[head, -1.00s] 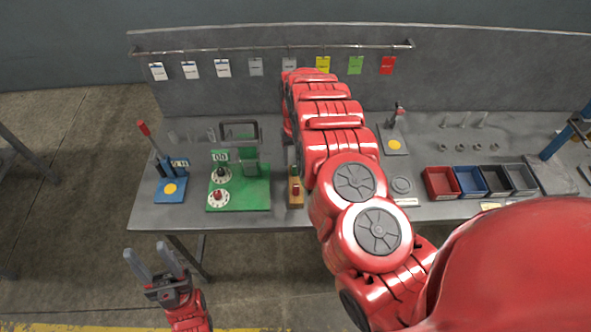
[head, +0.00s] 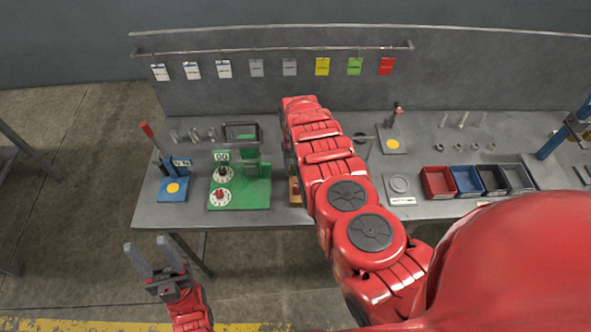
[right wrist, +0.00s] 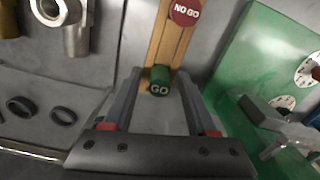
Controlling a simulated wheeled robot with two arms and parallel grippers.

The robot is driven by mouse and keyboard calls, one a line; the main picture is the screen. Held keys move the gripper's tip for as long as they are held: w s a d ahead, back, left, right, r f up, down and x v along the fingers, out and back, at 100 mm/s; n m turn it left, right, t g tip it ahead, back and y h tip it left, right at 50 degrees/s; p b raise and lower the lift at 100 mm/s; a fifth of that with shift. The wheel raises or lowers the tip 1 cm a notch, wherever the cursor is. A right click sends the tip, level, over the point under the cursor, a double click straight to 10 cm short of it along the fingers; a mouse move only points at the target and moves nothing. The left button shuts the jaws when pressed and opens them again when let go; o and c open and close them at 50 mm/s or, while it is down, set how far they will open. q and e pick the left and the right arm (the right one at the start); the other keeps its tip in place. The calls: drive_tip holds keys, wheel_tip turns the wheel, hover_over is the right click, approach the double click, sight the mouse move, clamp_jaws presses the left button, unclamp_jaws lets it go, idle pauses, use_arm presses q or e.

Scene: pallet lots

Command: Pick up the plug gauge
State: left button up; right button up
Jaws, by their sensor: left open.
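The plug gauge shows in the right wrist view as a green GO end (right wrist: 160,86) and a red NO GO end (right wrist: 185,12). It lies along a wooden holder (right wrist: 156,42). My right gripper (right wrist: 159,74) is open, its two fingers on either side of the green end; I cannot tell whether they touch it. In the head view my right arm hides this gripper and most of the holder (head: 294,193). My left gripper (head: 154,257) is open and empty, in front of the bench and away from the gauge.
A green fixture plate (head: 255,195) with dials and a handle stands close left of the holder. A blue lever stand (head: 171,190) is farther left. Red (head: 437,182), blue, black and grey bins stand at right. Metal fittings (right wrist: 77,38) and dark rings (right wrist: 63,115) lie near the right gripper.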

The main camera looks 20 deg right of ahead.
clamp_jaws()
drive_tip(key=shift+r, duration=0.15)
